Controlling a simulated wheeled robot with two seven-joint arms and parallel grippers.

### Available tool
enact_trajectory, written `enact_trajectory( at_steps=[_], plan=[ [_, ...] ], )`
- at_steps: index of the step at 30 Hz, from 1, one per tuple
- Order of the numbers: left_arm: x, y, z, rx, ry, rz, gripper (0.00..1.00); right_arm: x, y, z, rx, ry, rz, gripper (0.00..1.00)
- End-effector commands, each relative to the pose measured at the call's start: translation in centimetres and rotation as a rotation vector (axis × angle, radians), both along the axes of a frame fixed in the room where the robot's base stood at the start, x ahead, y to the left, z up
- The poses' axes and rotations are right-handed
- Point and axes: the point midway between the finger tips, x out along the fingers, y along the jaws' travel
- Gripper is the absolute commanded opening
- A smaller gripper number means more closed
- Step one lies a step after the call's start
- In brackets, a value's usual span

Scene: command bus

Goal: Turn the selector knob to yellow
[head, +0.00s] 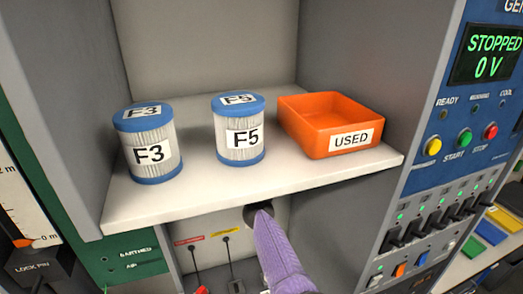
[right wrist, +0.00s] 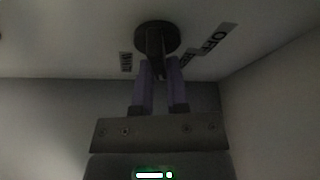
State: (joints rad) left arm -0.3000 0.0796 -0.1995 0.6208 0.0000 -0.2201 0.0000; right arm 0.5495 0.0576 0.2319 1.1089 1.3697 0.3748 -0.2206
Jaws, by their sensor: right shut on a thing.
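In the right wrist view a dark round knob (right wrist: 157,36) with a narrow grip bar sits on a pale panel. Small labels stand around it; one reads OFF (right wrist: 214,38), and the others are too dim to read. My right gripper (right wrist: 160,68) has its two purple fingers closed on the knob's grip bar from below. No yellow mark can be made out there. My left gripper is out of view.
A white shelf (head: 200,203) holds filter F3 (head: 150,172), filter F5 (head: 238,110) and an orange USED tray (head: 300,128). Below it a purple shape (head: 277,252) rises before a dark round spot. A panel with yellow button (head: 433,147) and switches stands at right.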

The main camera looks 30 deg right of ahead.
Motion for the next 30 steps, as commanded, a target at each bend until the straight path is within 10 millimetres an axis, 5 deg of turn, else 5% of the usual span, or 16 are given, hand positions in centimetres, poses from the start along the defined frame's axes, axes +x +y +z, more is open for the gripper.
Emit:
enact_trajectory(
  at_steps=[27, 28, 30],
  plan=[
    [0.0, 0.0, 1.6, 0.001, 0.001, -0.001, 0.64, 0.0, 0.0, -0.3, 0.157, -0.034, 0.000, 0.00],
    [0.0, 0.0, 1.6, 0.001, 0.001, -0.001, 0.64, 0.0, 0.0, -0.3, 0.157, -0.034, 0.000, 0.22],
    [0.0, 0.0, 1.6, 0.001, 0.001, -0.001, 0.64, 0.0, 0.0, -0.3, 0.157, -0.034, 0.000, 0.37]
  ],
)
